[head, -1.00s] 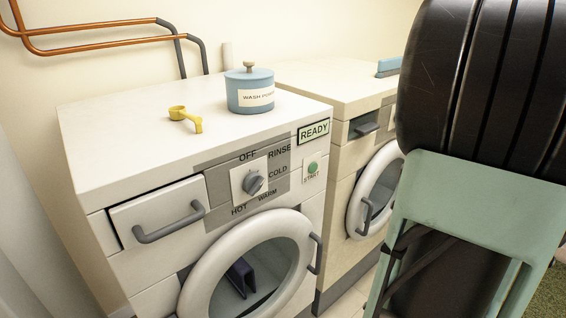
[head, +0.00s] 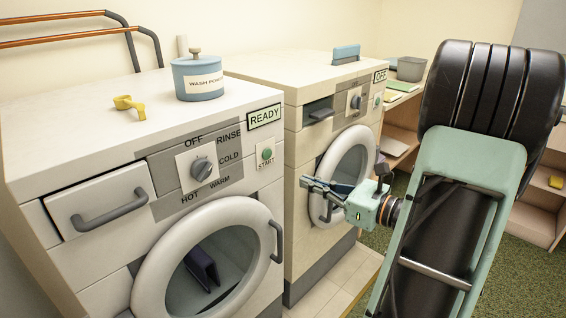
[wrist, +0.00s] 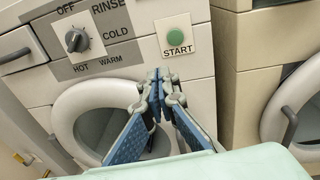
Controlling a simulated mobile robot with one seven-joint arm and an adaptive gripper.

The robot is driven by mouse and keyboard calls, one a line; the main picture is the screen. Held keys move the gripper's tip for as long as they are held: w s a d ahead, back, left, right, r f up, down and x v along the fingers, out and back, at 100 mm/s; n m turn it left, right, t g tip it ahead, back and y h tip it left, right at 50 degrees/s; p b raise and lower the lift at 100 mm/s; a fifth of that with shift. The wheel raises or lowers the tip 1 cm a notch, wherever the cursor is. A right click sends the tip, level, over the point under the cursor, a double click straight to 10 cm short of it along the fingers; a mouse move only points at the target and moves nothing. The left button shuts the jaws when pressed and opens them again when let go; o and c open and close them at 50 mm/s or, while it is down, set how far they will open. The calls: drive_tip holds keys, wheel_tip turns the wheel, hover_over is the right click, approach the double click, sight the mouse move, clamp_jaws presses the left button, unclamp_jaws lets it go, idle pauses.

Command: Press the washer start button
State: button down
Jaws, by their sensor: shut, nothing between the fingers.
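The near washer (head: 110,190) stands at the left in the head view, with a READY display (head: 264,116). Its green start button (head: 267,153) sits on a white START plate below the display. The button also shows in the wrist view (wrist: 175,38), upper middle. My gripper (head: 306,183) is shut and empty, in front of the gap between the two machines, right of and lower than the button in the head view. In the wrist view the closed fingertips (wrist: 160,80) show below the START plate, apart from the button.
A blue wash powder tub (head: 198,80) and yellow scoop (head: 128,105) are on the washer top. A second machine (head: 300,92) reading OFF stands to the right, with its own green button (head: 378,100). The round door (head: 150,270) and its handle (head: 277,242) protrude below the button.

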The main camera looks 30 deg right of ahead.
drive_tip(key=shift+w+d+r+m+t+h, duration=0.15)
drive_tip(key=shift+d+m+t+h, duration=0.15)
drive_tip(key=shift+d, duration=0.25)
drive_tip(key=shift+d+r+m+t+h, duration=0.1)
drive_tip(key=shift+d+m+t+h, duration=0.15)
drive_tip(key=shift+d+t, duration=0.2)
drive_tip(key=b, duration=0.2)
approach(268, 155)
drive_tip(key=x, duration=0.5)
drive_tip(key=shift+w+a, duration=0.1)
drive_tip(key=shift+w, duration=0.05)
drive_tip(key=shift+x, duration=0.8)
